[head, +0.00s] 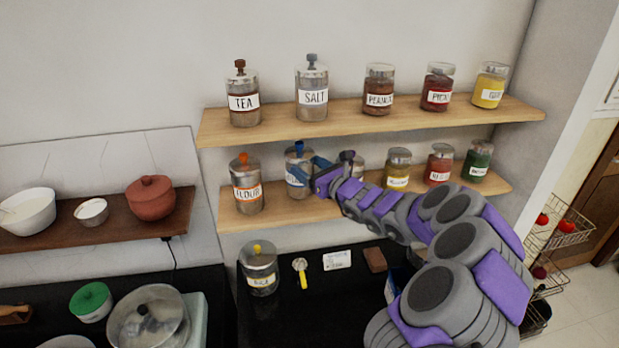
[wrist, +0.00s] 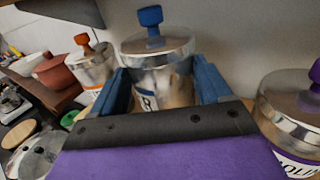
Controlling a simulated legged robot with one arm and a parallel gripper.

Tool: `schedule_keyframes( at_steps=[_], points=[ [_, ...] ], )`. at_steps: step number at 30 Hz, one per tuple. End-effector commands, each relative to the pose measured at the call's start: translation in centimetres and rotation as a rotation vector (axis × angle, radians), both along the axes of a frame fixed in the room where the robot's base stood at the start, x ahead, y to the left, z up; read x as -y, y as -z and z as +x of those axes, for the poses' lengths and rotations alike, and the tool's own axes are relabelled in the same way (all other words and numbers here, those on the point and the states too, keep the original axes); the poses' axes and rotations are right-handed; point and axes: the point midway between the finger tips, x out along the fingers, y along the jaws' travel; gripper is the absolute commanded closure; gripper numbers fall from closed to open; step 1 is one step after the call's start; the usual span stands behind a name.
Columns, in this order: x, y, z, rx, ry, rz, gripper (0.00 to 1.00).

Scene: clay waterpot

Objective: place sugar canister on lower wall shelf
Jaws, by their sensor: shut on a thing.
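The canister with a blue knob and a metal lid (head: 297,160) stands upright at the lower wall shelf (head: 290,210), just right of the flour canister (head: 246,180). I take it to be the sugar canister; its label is mostly covered. My gripper (head: 308,172) reaches in from the right and is shut on it. In the wrist view the canister (wrist: 158,50) sits between the two blue fingers of my gripper (wrist: 165,90). Its base is at about shelf height, but I cannot tell whether it touches the board.
On the lower shelf, a canister with a dark knob (wrist: 295,105) is close at right, then several jars. The upper shelf (head: 370,118) holds canisters and jars above. A rice canister (head: 260,268) stands on the black counter (head: 320,315) below.

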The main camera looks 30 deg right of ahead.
Motion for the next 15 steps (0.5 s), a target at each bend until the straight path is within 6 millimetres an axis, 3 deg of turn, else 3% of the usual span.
schedule_keyframes(
  at_steps=[2,9,15],
  points=[
    [0.1,0.0,0.6,0.001,-0.002,-0.002,1.00],
    [0.0,3.2,0.4,0.002,-0.001,-0.003,1.00],
    [0.0,3.2,0.4,0.005,0.000,-0.003,1.00]
  ],
)
